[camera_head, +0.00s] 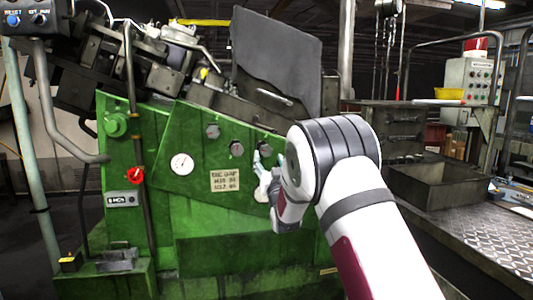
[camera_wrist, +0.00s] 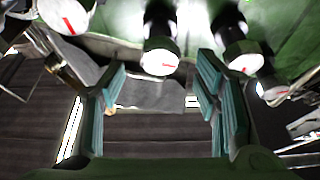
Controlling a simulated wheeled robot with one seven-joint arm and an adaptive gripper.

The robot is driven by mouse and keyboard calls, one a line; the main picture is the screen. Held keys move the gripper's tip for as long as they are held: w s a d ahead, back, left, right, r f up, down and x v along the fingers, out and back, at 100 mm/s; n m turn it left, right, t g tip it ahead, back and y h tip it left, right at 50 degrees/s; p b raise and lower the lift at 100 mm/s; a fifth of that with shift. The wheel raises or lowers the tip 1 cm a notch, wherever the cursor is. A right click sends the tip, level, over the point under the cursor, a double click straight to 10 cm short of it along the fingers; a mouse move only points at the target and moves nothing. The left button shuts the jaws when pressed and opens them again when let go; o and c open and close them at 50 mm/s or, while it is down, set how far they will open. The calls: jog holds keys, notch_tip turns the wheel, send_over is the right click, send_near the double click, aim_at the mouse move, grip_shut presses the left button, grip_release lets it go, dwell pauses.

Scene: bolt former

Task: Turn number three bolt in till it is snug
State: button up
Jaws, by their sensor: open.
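Three dark bolts show in a row on the green machine face in the head view: a left bolt (camera_head: 212,131), a middle bolt (camera_head: 236,148) and a right bolt (camera_head: 265,148). No numbers can be read on them. My gripper (camera_head: 268,159) is at the right bolt, partly covered by my wrist. In the wrist view my gripper (camera_wrist: 161,78) is open and empty, its teal pads apart. A bolt head (camera_wrist: 160,58) with a red mark lies ahead, between the finger lines, apart from the pads. Another bolt (camera_wrist: 240,52) is beyond the right finger.
Other pale round heads show at the upper left (camera_wrist: 66,13) and right (camera_wrist: 272,88) of the wrist view. A dial gauge (camera_head: 182,164), a label plate (camera_head: 225,180) and a red knob (camera_head: 136,175) are on the machine. A metal bin (camera_head: 437,187) stands at right.

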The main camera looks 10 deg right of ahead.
aim_at(267, 152)
jog(key=shift+x, duration=2.35)
jog(key=shift+c, duration=0.3)
jog(key=c, duration=1.1)
